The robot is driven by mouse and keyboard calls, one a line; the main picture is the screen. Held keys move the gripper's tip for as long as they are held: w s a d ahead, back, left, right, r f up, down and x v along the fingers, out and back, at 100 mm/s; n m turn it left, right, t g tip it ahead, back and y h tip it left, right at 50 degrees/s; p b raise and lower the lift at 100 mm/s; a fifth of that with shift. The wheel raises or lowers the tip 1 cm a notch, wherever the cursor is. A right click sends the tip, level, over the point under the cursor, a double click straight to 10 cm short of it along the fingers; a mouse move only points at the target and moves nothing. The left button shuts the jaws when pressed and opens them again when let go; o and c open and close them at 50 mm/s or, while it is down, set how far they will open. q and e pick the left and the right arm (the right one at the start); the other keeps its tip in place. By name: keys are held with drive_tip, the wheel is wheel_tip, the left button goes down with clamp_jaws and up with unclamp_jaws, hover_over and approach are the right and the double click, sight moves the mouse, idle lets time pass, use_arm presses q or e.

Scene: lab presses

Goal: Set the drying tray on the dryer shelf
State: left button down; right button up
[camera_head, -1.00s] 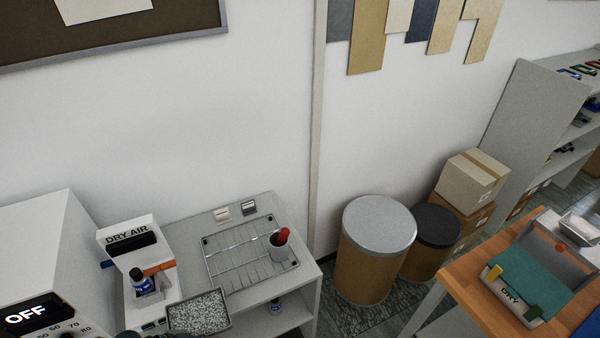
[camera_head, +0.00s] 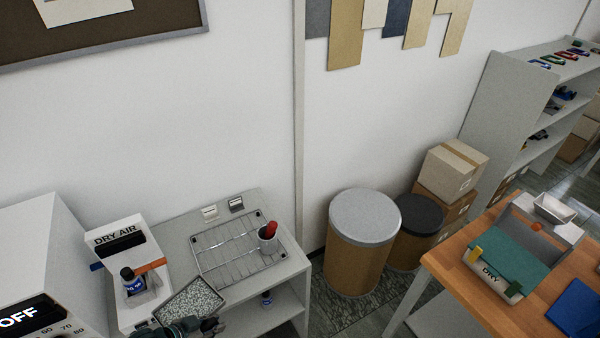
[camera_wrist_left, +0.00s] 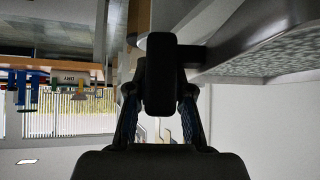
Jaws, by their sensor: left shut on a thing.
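The drying tray (camera_head: 193,302), a shallow grey tray filled with pale speckled granules, is in front of the white bench at the lower left of the head view. My left gripper (camera_head: 188,328) is shut on its near edge and partly cut off by the frame bottom. My right gripper is not in view.
The DRY AIR unit (camera_head: 118,240) holds a blue bottle. A drum (camera_head: 362,225), a black bin and boxes stand right. A wooden table (camera_head: 450,265) stands far right.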

use_arm(q)
drive_tip(key=w+d+r+n+t+y, duration=0.1)
drive_tip(key=w+d+r+n+y, duration=0.1)
drive_tip(key=w+n, duration=0.2)
drive_tip(key=w+d+r+n+t+y, duration=0.1)
drive_tip(key=w+d+r+n+y, duration=0.1)
drive_tip(key=w, duration=0.7)
drive_tip(key=shift+d+n+y, duration=0.35)
drive_tip(key=shift+n+y, duration=0.45)
drive_tip(key=shift+n, duration=0.1)
drive_tip(key=shift+a+r, duration=0.1)
drive_tip(key=shift+a, duration=0.15)
